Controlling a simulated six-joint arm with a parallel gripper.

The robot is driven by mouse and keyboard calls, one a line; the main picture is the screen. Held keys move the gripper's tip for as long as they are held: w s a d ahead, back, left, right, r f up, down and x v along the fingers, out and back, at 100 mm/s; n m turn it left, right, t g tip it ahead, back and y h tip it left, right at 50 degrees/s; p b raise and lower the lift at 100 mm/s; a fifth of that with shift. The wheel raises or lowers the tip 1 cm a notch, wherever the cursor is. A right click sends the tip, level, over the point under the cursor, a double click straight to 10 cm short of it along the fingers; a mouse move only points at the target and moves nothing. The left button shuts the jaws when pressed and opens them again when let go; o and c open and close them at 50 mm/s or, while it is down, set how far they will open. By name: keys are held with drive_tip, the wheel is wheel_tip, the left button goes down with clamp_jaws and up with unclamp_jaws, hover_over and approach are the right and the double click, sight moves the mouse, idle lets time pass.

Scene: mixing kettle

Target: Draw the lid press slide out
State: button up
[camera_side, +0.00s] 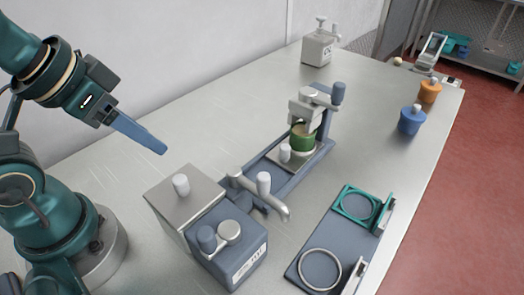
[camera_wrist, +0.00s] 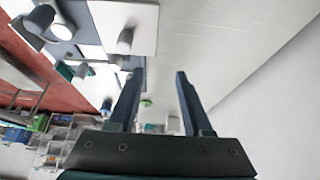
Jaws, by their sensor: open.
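The lid press (camera_side: 318,108) stands mid-table, with a grey head and a blue-handled lever over a blue-grey rail base. Its slide is a pale plate (camera_side: 277,166) with a short light knob (camera_side: 285,152) at its near end. A green jar (camera_side: 302,138) stands on the plate beneath the press head. My gripper (camera_side: 160,148) is open and empty, in the air left of the press and above the table. Its two fingers (camera_wrist: 159,75) show apart in the wrist view, with nothing between them at close range.
The mixing kettle (camera_side: 232,262), a box with knobs and a curved spout, stands between my arm and the press. A blue-grey tray (camera_side: 307,247) with rings lies front right. Blue (camera_side: 411,122) and orange (camera_side: 428,93) pots and a white canister (camera_side: 318,49) stand farther back. The table's left back is clear.

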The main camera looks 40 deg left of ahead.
drive_tip(key=shift+o, duration=0.2)
drive_tip(key=w+d+r, duration=0.1)
drive_tip(key=w+r, duration=0.5)
drive_tip(key=g+h, duration=0.2)
drive_tip(key=g, duration=0.2)
hover_over(285, 146)
drive_tip(key=a, duration=0.1)
drive_tip(key=s+a+f+x, duration=0.1)
drive_tip(key=a+x, duration=0.1)
drive_tip(key=x, duration=0.9)
drive_tip(key=shift+g, duration=0.3)
drive_tip(key=shift+s+d+f, duration=0.1)
drive_tip(key=shift+d+f, duration=0.1)
drive_tip(key=shift+f, duration=1.05)
drive_tip(key=shift+s+d+f, duration=0.1)
drive_tip(key=shift+d+f, duration=0.1)
drive_tip(key=shift+f, duration=1)
drive_tip(key=shift+s+d+f, duration=0.1)
drive_tip(key=shift+d+f, duration=0.1)
drive_tip(key=shift+f, duration=1.05)
drive_tip(key=shift+f, duration=0.1)
